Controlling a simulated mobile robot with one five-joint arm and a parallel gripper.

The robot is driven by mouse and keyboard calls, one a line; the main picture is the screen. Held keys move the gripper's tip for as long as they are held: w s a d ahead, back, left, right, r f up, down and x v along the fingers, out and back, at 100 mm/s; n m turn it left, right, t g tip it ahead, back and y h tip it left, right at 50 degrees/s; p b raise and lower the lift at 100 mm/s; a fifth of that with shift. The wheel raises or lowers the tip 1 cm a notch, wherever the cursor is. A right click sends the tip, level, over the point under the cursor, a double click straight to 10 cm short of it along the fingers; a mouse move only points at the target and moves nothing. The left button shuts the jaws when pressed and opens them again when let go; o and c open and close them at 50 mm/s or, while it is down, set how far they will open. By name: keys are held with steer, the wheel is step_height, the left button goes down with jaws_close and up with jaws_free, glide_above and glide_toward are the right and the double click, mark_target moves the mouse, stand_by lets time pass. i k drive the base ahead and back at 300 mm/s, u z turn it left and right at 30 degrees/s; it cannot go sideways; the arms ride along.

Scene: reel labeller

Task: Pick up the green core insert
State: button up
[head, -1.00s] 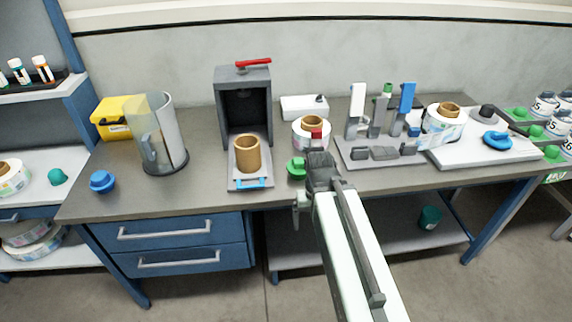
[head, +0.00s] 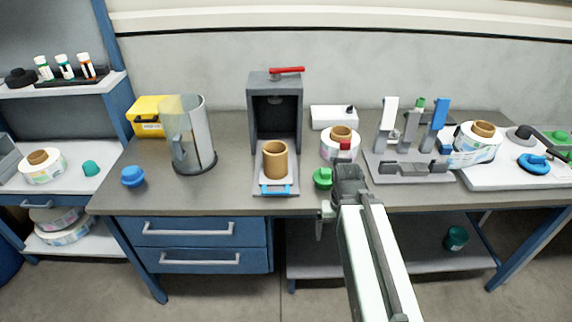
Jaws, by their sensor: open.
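The green core insert (head: 323,178) is a small, rounded green piece near the front edge of the grey workbench top (head: 225,200). It stands just left of my gripper (head: 347,168) in the head view, with its right side close to the dark gripper body. My gripper is open and seen from behind and above, its fingertips mostly hidden by its own body. I see nothing held in it. Whether it touches the insert cannot be told.
A label reel (head: 337,150) with a brown core and a small red piece (head: 345,146) are just beyond my gripper. A grey press (head: 275,95) with a brown core (head: 275,160) is to the left. A grey stand (head: 412,170) is at right. A blue insert (head: 133,176) lies far left.

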mark_target(323, 176)
steer(key=u, duration=4.1)
steer(key=k, duration=2.3)
